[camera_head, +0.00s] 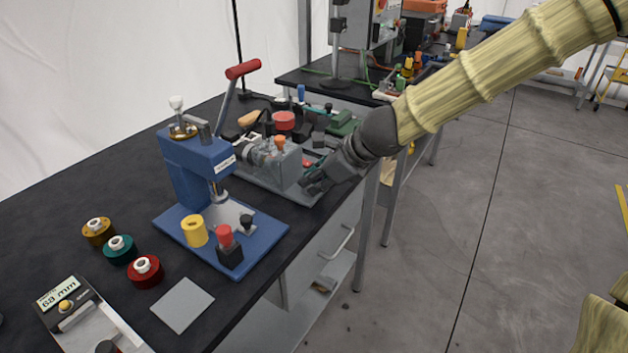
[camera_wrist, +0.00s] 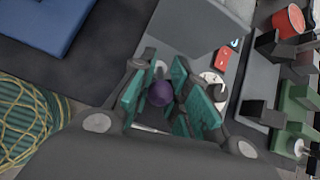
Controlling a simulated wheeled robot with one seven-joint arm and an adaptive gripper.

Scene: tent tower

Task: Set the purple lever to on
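The purple lever's round knob (camera_wrist: 160,93) shows in the wrist view between the teal-padded fingers of my gripper (camera_wrist: 168,98). The fingers stand apart on either side of the knob; I cannot tell whether any pad touches it. The lever's shaft and its on or off marks are mostly hidden. In the head view my gripper (camera_head: 314,182) is low at the right front edge of a grey machine (camera_head: 270,160), and the purple lever is hidden there.
A blue press (camera_head: 196,165) with a red-handled lever (camera_head: 242,70) stands left of the grey machine. A red part (camera_wrist: 223,57) lies near my fingers. The floor to the right is clear.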

